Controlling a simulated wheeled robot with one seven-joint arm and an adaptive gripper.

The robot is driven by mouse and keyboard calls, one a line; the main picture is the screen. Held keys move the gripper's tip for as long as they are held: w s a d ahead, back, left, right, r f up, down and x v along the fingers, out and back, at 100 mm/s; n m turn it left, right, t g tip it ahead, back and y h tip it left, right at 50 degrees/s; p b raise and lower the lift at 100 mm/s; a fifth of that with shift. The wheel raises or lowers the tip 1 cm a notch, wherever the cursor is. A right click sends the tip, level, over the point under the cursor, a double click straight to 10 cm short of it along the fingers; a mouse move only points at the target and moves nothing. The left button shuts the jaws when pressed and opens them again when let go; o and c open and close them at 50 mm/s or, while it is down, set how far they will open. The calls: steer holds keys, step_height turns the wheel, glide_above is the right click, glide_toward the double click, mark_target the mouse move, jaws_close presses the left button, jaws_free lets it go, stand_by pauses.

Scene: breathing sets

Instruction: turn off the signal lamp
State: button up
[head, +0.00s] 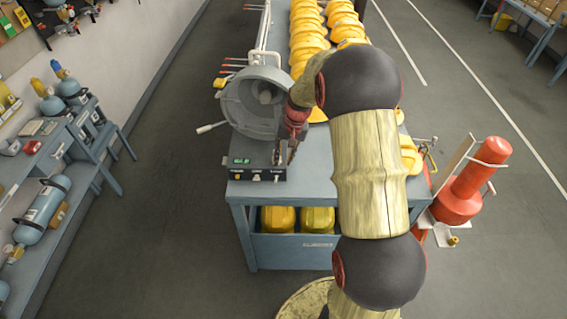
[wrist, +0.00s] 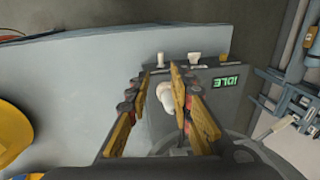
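The signal lamp appears to be the large grey round housing (head: 262,98) on the blue table, with a dark control box (head: 257,163) at its front. The box has a small green display and several small controls along its front edge. In the wrist view the box (wrist: 211,101) shows a display (wrist: 226,82) reading IDLE, upside down, and pale switches (wrist: 194,59). My gripper (wrist: 156,80) is open over the box, with a white knob (wrist: 165,96) seen between its fingers. I cannot tell whether they touch it. In the head view my gripper (head: 287,150) is at the box's right end.
Rows of yellow helmets (head: 306,45) cover the table (head: 300,192) behind and right of the lamp. A red cylinder (head: 470,185) stands on the right side. A shelf with gas cylinders (head: 45,205) lines the left wall. The floor (head: 165,200) between is clear.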

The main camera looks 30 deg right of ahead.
mark_target(276, 179)
steer(key=shift+m, duration=0.7)
steer(key=f+b, duration=0.1)
steer(key=d+f+b, duration=0.2)
steer(key=shift+s+d+f, duration=0.15)
steer(key=shift+s, duration=0.15)
steer(key=c, duration=0.4)
steer(key=m, duration=0.2)
steer(key=m+b, duration=0.1)
steer(key=shift+s+d+f, duration=0.15)
steer(key=shift+d+f, duration=0.1)
steer(key=shift+d, duration=0.1)
jaws_close()
steer(key=f+m, duration=0.3)
steer(key=m, duration=0.1)
steer(key=a+f+m+b, duration=0.1)
steer(key=f+m, duration=0.2)
steer(key=m, duration=0.2)
steer(key=a+f+m, duration=0.1)
steer(key=f+m, duration=0.2)
steer(key=m, duration=0.1)
steer(key=shift+w+a+f+y+b, duration=0.2)
steer(key=shift+a+f+y+b, duration=0.05)
steer(key=shift+f+y+b, duration=0.1)
